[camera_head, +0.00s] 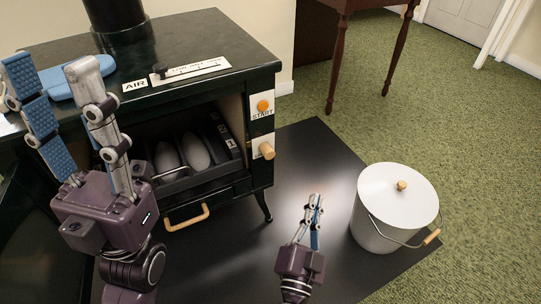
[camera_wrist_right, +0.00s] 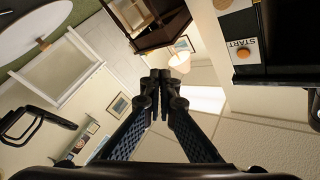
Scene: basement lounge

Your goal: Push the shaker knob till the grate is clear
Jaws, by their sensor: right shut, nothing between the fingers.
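The wooden shaker knob (camera_head: 267,150) sticks out of a white plate on the stove's right front, below the START button (camera_head: 262,106). In the right wrist view the knob (camera_wrist_right: 224,4) is at the top edge, upside down. The firebox (camera_head: 172,180) is open; grey rounded lumps (camera_head: 195,150) lie inside, and the grate under them is largely hidden. My right gripper (camera_head: 315,198) is shut and empty, right of and lower in the picture than the knob, apart from it. My left gripper (camera_head: 52,78) is open and empty, in front of the stove's left side.
A white lidded bucket (camera_head: 378,232) stands on the dark floor mat (camera_head: 320,150) to the right. A drawer with a wooden handle (camera_head: 186,218) is below the firebox. A blue item (camera_head: 75,82) and an AIR slider (camera_head: 160,70) are on the stove top. A wooden table (camera_head: 340,12) stands behind.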

